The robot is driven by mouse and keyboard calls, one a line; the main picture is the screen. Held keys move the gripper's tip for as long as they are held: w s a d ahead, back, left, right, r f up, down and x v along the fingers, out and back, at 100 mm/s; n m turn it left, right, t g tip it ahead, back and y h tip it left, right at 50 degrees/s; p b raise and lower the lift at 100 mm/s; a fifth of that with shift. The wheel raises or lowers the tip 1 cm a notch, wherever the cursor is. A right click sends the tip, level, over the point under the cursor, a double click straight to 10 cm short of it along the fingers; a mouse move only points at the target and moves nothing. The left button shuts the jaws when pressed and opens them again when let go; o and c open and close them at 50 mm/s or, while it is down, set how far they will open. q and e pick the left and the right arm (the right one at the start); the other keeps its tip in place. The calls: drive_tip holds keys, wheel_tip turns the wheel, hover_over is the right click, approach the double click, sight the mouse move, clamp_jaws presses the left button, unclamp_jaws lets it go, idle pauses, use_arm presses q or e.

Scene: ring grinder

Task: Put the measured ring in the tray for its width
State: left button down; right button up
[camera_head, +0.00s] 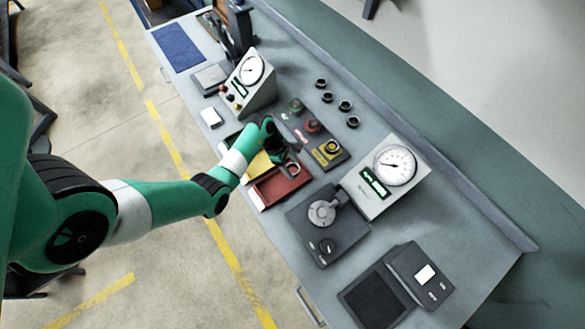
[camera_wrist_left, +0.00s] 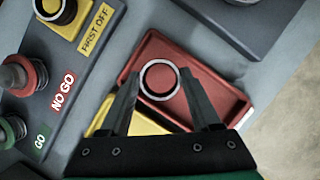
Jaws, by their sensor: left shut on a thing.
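My left gripper (camera_head: 285,160) is shut on a dark ring with a bright metal rim (camera_head: 292,169). In the left wrist view the ring (camera_wrist_left: 159,81) sits between the two fingertips (camera_wrist_left: 160,78), over the red tray (camera_wrist_left: 228,98). The height of the ring above the tray floor is hard to tell. In the head view the red tray (camera_head: 270,195) lies below the gripper, and the yellow tray (camera_head: 259,167) is beside it, partly hidden by my arm. The yellow tray (camera_wrist_left: 150,125) also shows partly behind the fingers. My right gripper is not in view.
A dark plate (camera_head: 318,138) with GO, NO GO and FIRST OFF posts lies just behind the trays. A dial gauge (camera_head: 395,166) and its measuring stand (camera_head: 325,211) are to the right. Several dark rings (camera_head: 345,106) stand at the back. A second dial box (camera_head: 251,78) is behind left.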

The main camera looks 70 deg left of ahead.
sight(293, 172)
use_arm(q)
drive_tip(key=shift+w+f+b, duration=0.2)
drive_tip(key=shift+f+b, duration=0.35)
drive_tip(key=shift+f, duration=1.15)
drive_tip(key=shift+f, duration=0.2)
drive_tip(key=shift+c, duration=1.9)
unclamp_jaws()
drive_tip(key=shift+s+r, duration=0.1)
drive_tip(key=shift+r, duration=0.45)
drive_tip(key=p+v, duration=0.3)
drive_tip(key=v, duration=0.8)
drive_tip(key=shift+p, duration=0.35)
